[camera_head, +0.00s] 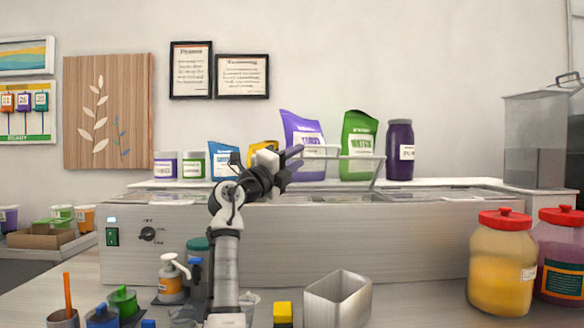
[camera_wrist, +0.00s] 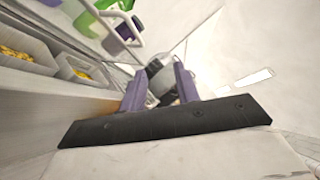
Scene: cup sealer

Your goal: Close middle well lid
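The steel counter unit (camera_head: 350,240) has several wells along its top. A raised lid with a thin pale frame (camera_head: 350,157) stands tilted up there, right of my gripper; it looks like the middle well's lid. My gripper (camera_head: 291,162) has purple fingers and hovers over the counter top beside the lid's left end. In the wrist view my gripper (camera_wrist: 158,84) shows its two fingers apart, with a dark and grey rounded thing seen between them. I cannot tell whether it is touched or farther behind. The middle well's opening is mostly hidden in the head view.
Purple (camera_head: 304,140) and green (camera_head: 358,145) pouches and a dark purple jar (camera_head: 400,150) stand behind the wells. Wells with yellow contents (camera_wrist: 80,72) show in the wrist view. A steel container (camera_head: 338,300) and red-lidded jars (camera_head: 503,265) stand in front.

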